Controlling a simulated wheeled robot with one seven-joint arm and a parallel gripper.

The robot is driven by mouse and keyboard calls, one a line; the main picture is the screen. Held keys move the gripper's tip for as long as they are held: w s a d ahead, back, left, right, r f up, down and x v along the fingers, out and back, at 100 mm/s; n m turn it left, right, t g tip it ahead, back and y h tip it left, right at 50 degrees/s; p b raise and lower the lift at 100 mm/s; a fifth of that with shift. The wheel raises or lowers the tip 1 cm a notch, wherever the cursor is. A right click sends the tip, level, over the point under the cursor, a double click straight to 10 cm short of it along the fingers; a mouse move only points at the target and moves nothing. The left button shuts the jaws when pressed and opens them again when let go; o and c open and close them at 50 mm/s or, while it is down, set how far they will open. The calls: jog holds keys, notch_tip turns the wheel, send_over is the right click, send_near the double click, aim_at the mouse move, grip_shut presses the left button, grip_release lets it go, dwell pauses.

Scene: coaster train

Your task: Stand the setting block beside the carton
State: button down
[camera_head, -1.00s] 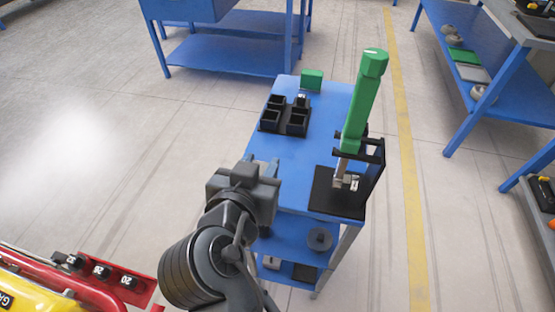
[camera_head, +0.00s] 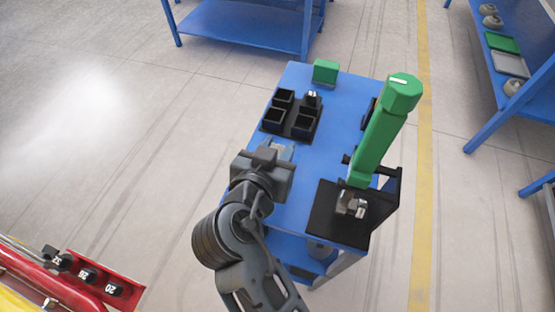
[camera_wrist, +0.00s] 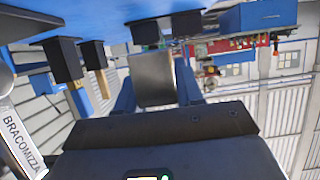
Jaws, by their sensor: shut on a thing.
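My gripper (camera_head: 279,150) is over the blue cart top, on the near side of the black tray. In the wrist view its two blue-grey fingers (camera_wrist: 157,88) are shut on a plain grey block (camera_wrist: 155,78), which I take as the setting block. In the head view the gripper body mostly hides this block. A small green box (camera_head: 325,71), which looks like the carton, stands at the cart's far end, beyond the tray and apart from the gripper. The wrist view appears upside down, with the blue cart top along its upper edge.
The black tray (camera_head: 301,134) with several square cups stands between gripper and green box. A tall green-handled tool (camera_head: 385,130) leans over a black stand (camera_head: 326,212) at the cart's right. The blue cart top (camera_head: 338,118) is clear right of the tray.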

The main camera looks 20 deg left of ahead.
jog(key=shift+f, duration=2.35)
jog(key=shift+f, duration=0.2)
jog(key=c, duration=0.7)
grip_release()
jog(key=shift+r, duration=0.1)
